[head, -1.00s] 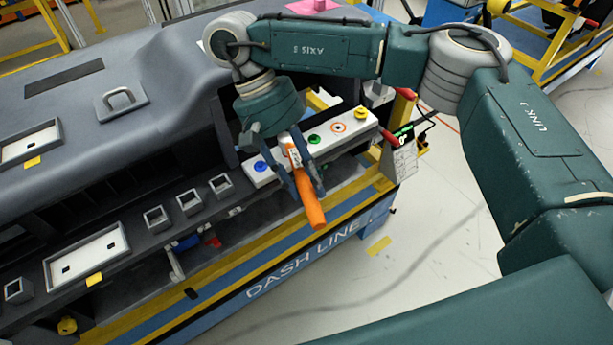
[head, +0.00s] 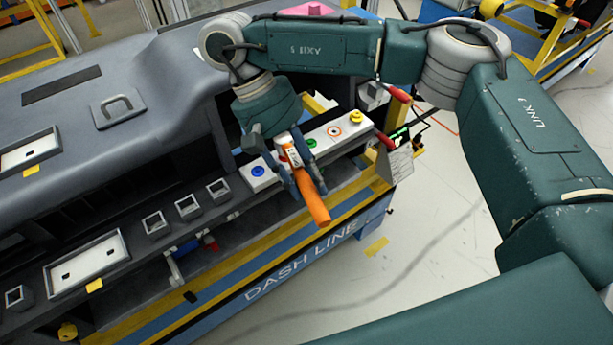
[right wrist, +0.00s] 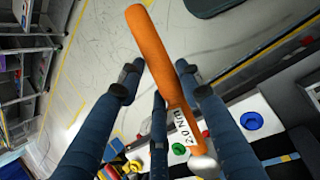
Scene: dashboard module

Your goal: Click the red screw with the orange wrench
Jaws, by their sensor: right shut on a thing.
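My right gripper (head: 303,183) is shut on the orange wrench (head: 315,203), which also shows in the right wrist view (right wrist: 152,48). The orange handle points out toward the front edge of the dashboard. The wrench's metal head (right wrist: 204,165) is over the white screw panel (head: 325,135), between the blue screw (head: 258,171) and the green screw (head: 311,142). I cannot tell whether it touches the panel. My left gripper is not in view.
The grey dashboard (head: 130,60) fills the left and back. Below it runs a blue and yellow frame (head: 310,250) marked DASH LINE. Open floor (head: 430,240) lies to the right.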

